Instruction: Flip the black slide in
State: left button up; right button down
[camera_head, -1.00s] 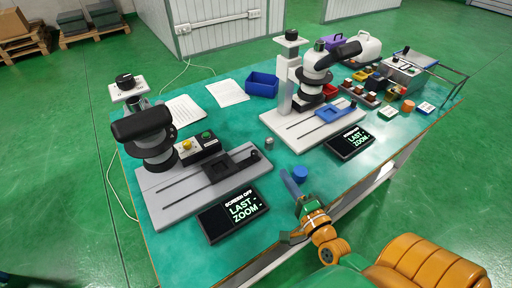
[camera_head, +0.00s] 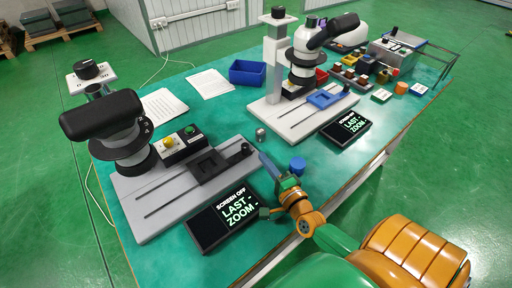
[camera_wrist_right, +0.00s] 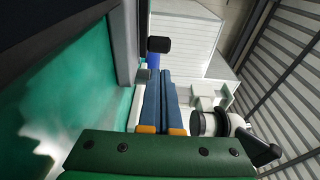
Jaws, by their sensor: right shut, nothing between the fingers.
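The black slide (camera_head: 208,166) sits on the grey base (camera_head: 150,212) of the left microscope. A black arm runs from it to a black knob (camera_head: 246,149) at the base's right end. My right gripper (camera_head: 265,158) has blue fingers and is just right of the knob, above the table and apart from the knob as far as I can tell. In the right wrist view its fingers (camera_wrist_right: 165,95) lie together with nothing between them, and a black knob (camera_wrist_right: 159,44) shows beyond their tips. My left gripper is not in view.
A black screen (camera_head: 222,218) stands in front of the grey base. A blue round piece (camera_head: 297,165) and a small metal cylinder (camera_head: 260,135) are near my right gripper. A second microscope (camera_head: 275,65) with a blue slide (camera_head: 324,98) stands to the right.

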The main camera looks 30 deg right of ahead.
aim_at(242, 150)
jog(key=w, duration=0.5)
jog(key=shift+w+d, duration=0.25)
jog(key=shift+w, duration=0.05)
jog(key=a, duration=0.1)
jog(key=a+p, duration=0.1)
jog(key=a, duration=0.1)
jog(key=shift+s+a, duration=0.2)
jog(key=shift+a, duration=0.3)
